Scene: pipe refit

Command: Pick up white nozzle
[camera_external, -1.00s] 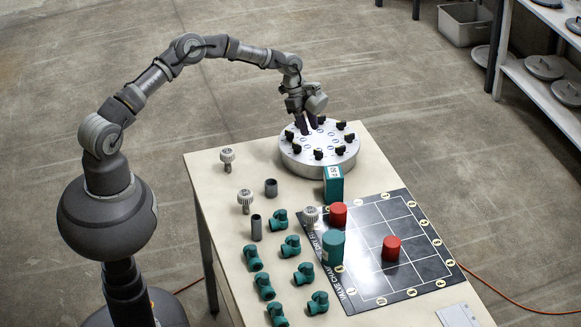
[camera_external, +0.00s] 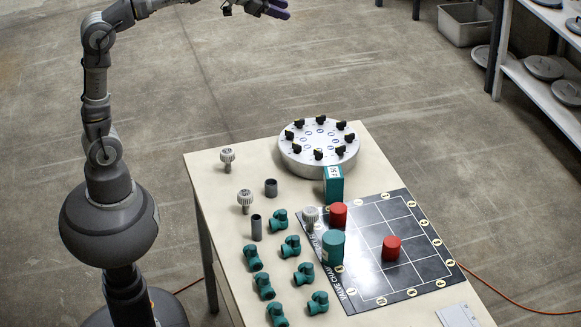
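Three pale whitish pieces with ribbed round heads, which look like nozzles, stand on the table: one white nozzle (camera_external: 227,156) near the far left corner, one (camera_external: 245,199) closer along the left side, and one (camera_external: 310,216) at the dark board's left corner, beside a red cylinder. My gripper (camera_external: 283,9) is at the top edge of the view, high and well away from all three. Its two dark purple fingers look slightly apart with nothing between them. Part of the wrist is cut off by the frame.
A round metal disc (camera_external: 318,164) with several black knobs sits at the table's far end. A teal box (camera_external: 333,186), grey tubes (camera_external: 256,228), teal fittings (camera_external: 265,286), a teal cylinder (camera_external: 333,247) and red cylinders (camera_external: 391,248) crowd the rest. The dark gridded board (camera_external: 428,268) lies at right.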

